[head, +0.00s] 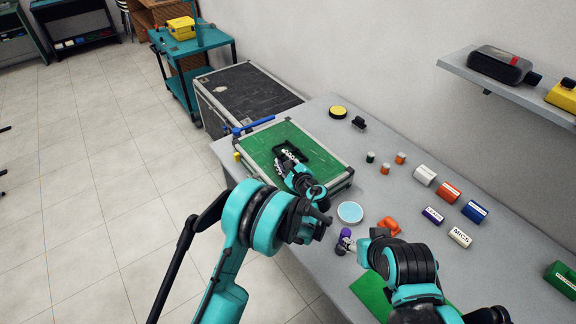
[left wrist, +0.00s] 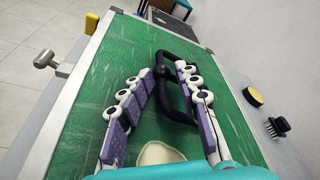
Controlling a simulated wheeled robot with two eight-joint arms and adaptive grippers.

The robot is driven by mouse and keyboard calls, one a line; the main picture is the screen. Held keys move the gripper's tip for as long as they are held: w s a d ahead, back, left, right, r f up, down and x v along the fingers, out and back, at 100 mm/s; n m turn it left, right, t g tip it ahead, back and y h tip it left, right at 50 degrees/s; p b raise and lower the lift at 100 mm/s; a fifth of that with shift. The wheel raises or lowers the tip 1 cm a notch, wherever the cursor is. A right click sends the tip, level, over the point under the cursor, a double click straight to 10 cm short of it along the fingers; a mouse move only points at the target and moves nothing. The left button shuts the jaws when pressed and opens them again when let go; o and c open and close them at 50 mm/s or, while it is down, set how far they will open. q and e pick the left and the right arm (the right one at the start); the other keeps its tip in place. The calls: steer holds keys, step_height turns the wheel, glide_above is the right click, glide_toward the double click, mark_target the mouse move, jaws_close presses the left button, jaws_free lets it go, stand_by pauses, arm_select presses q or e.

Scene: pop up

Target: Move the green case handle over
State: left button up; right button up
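The green case (head: 320,162) lies flat at the left end of the grey table, with a scratched green lid and a metal rim. Its black loop handle (head: 289,152) is on the lid; it also shows in the left wrist view (left wrist: 186,112). My left gripper (head: 287,161) is over the lid at the handle. In the left wrist view its purple-padded fingers (left wrist: 164,70) are apart, with a bar of the handle between their tips; the right finger hides part of the loop. My right gripper (head: 345,241) is low over the table, small and partly hidden by its arm.
A black case (head: 245,90) stands behind the green one. A blue bar (head: 253,126) lies near the lid's far edge.

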arm_select(q)
steer(key=shift+w+a+f, duration=0.1)
steer(key=shift+w+f, duration=0.05)
steer(key=shift+w, duration=0.1)
steer(key=c, duration=0.6)
steer(key=shift+w+r+p, duration=0.25)
steer(key=shift+r+p, duration=0.3)
steer(key=shift+r, duration=0.55)
jaws_close()
steer(key=shift+d, duration=0.2)
steer(key=shift+r, duration=0.15)
steer(key=shift+w+d+r+p, duration=0.25)
steer(key=shift+d+r+p, duration=0.25)
steer(key=shift+r, duration=0.35)
steer(key=shift+w, duration=0.1)
